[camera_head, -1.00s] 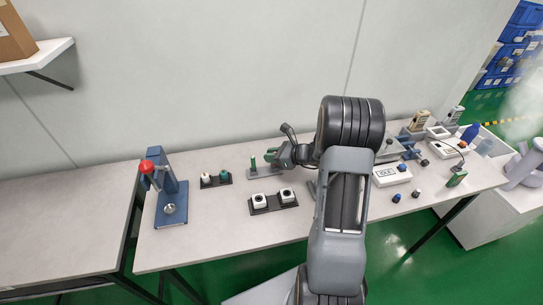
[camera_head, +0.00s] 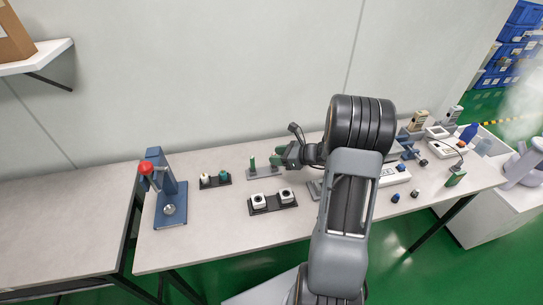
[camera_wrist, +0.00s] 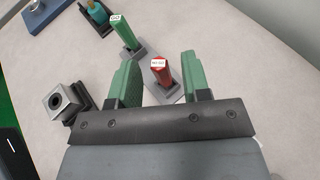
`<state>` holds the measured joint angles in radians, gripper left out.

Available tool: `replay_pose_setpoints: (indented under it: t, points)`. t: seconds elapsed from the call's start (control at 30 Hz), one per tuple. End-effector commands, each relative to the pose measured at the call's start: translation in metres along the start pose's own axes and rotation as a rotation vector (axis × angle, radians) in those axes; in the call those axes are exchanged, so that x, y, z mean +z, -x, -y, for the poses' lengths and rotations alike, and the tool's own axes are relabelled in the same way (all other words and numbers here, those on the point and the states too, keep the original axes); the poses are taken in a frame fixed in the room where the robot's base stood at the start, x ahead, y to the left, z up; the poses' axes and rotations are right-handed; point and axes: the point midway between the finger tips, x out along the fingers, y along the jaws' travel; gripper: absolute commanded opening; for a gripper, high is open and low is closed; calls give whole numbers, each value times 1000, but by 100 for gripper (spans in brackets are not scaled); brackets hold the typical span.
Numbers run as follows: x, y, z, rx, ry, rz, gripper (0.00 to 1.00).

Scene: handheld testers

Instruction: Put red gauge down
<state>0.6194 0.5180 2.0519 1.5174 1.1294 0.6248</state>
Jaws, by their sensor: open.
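The red gauge (camera_wrist: 160,72) stands in one end of a grey holder (camera_wrist: 145,53) in the wrist view, its labelled top towards the camera. A green gauge (camera_wrist: 124,32) stands in the holder's other end. It also shows in the head view (camera_head: 252,163). My gripper (camera_wrist: 158,60) has its two green-padded fingers spread on either side of the red gauge, with visible gaps. In the head view my gripper (camera_head: 278,158) is at the right end of the holder (camera_head: 262,174), and I cannot make out the red gauge there.
A black tray (camera_head: 272,208) with two white blocks lies in front of the holder. A small tray (camera_head: 215,184) with teal and white pieces and a blue press (camera_head: 172,208) with a red knob stand to the left. Several devices crowd the table's right side.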

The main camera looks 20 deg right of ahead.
Motion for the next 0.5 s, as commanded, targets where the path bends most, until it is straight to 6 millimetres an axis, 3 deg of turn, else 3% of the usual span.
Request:
replay_pose_setpoints:
  t: [0.2, 0.5]
  points:
    - [0, 45, 1, -4, 0, 1, 44]
    - [1, 82, 0, 2, 3, -1, 44]
